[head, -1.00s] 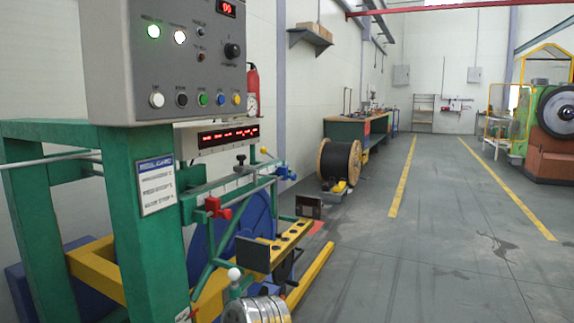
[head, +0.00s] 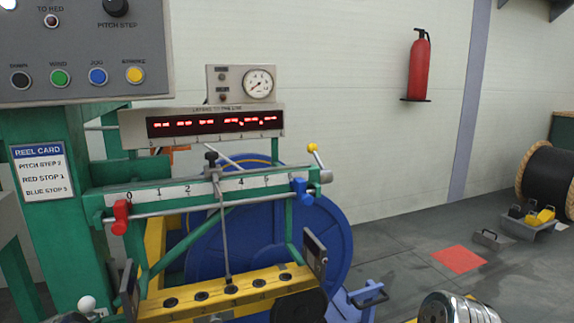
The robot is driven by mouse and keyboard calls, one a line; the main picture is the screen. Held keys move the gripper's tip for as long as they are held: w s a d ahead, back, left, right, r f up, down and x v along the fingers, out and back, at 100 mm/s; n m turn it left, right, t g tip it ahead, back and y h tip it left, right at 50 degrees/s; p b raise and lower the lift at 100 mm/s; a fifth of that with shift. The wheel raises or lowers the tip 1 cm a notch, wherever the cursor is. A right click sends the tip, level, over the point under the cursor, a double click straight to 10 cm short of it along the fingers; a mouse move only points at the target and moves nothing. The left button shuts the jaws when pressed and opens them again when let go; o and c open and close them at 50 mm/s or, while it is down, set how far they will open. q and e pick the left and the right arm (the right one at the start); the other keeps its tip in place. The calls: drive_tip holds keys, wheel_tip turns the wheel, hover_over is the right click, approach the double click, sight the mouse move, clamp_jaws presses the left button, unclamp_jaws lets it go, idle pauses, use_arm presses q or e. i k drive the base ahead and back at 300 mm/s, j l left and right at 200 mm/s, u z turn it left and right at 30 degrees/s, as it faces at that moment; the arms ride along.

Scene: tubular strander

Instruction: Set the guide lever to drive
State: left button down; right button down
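On the green traverse frame, a short lever with a yellow ball knob (head: 313,148) stands at the right end of the numbered scale bar (head: 190,191), tilted up and to the left. No label beside it is readable, so I cannot tell whether it is the guide lever or which setting it is in. A thin upright guide rod (head: 222,230) with a black top hangs near the middle of the scale. A white ball knob (head: 86,303) shows at the lower left.
A red stop (head: 120,216) and a blue stop (head: 300,190) sit on the rail. The control panel (head: 85,45) overhangs the upper left. A blue reel (head: 330,235) stands behind the frame. Floor is open at the right, near a red floor patch (head: 458,259).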

sight(326, 175)
drive_tip(key=l, duration=0.95)
drive_tip(key=l+u, duration=0.1)
drive_tip(key=u, duration=0.25)
drive_tip(key=i+l+u, duration=0.1)
drive_tip(key=u, duration=0.2)
drive_tip(key=l+u, duration=0.1)
drive_tip(key=u, duration=0.25)
drive_tip(key=l+u, duration=0.3)
drive_tip(key=l, duration=0.5)
drive_tip(key=l+u, duration=0.35)
drive_tip(key=l, duration=0.45)
drive_tip(key=k+l, duration=0.1)
drive_tip(key=l, duration=0.45)
